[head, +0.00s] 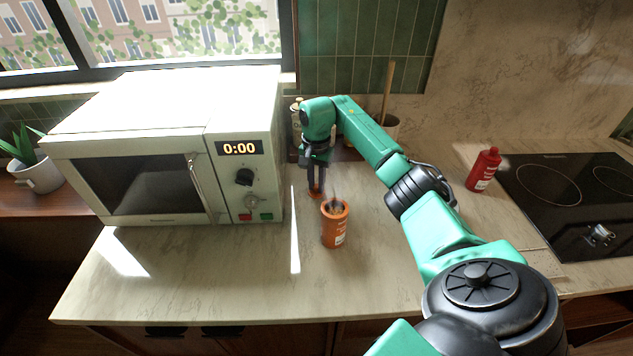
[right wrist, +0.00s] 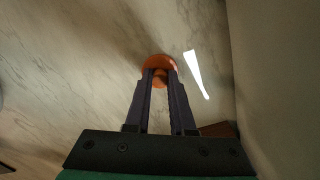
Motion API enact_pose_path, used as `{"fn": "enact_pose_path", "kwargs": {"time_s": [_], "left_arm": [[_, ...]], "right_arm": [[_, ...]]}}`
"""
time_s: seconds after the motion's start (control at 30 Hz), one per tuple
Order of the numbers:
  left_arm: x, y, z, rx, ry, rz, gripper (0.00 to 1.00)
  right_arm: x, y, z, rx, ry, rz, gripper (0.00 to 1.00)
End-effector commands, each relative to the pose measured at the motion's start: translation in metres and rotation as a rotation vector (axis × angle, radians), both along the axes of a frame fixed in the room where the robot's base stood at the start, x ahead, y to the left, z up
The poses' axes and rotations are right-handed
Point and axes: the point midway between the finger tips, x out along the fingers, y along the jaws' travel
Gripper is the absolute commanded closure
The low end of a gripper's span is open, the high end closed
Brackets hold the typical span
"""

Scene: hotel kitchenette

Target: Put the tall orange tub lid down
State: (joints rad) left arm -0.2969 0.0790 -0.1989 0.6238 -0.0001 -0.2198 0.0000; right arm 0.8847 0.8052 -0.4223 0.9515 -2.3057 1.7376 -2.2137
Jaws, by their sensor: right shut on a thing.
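The tall orange tub (head: 335,228) stands upright and open on the counter, with some dark and grey contents showing at its mouth. My right gripper (head: 315,190) points down just behind and left of the tub. My left gripper is not in view.
A white microwave (head: 165,150) stands left of the gripper. A red bottle (head: 484,170) stands by the black cooktop (head: 570,190) at right. A pot with a wooden utensil (head: 388,100) is behind my arm. The counter (head: 215,275) in front is clear.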

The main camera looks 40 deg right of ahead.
Motion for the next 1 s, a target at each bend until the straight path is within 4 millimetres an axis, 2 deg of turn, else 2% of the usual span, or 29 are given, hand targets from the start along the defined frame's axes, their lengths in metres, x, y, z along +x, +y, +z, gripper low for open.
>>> {"fn": "enact_pose_path", "kwargs": {"time_s": [0.1, 0.13, 0.17, 0.2, 0.47, 0.63, 0.77, 1.0], "left_arm": [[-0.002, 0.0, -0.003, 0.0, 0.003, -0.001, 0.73], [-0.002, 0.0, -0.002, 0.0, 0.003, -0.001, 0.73], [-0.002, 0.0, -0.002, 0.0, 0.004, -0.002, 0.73], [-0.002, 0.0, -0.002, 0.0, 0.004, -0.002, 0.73], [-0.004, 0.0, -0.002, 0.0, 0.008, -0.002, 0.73], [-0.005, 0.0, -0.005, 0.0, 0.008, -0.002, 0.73], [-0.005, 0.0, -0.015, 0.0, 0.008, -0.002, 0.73], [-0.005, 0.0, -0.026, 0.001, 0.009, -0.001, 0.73]], "right_arm": [[0.0, 0.0, -0.003, -0.001, 0.0, 0.0, 1.0], [0.0, 0.0, -0.002, -0.001, 0.0, 0.0, 0.67], [0.0, 0.0, -0.002, -0.001, 0.0, 0.0, 0.55], [0.0, 0.0, -0.002, -0.001, 0.0, 0.0, 0.48], [0.0, 0.0, -0.001, 0.0, 0.001, 0.0, 0.48], [0.001, -0.001, 0.008, -0.003, -0.004, 0.0, 0.48], [0.001, -0.001, 0.033, -0.002, -0.007, -0.002, 0.48], [0.001, 0.0, 0.099, -0.001, -0.006, -0.002, 0.48]]}}
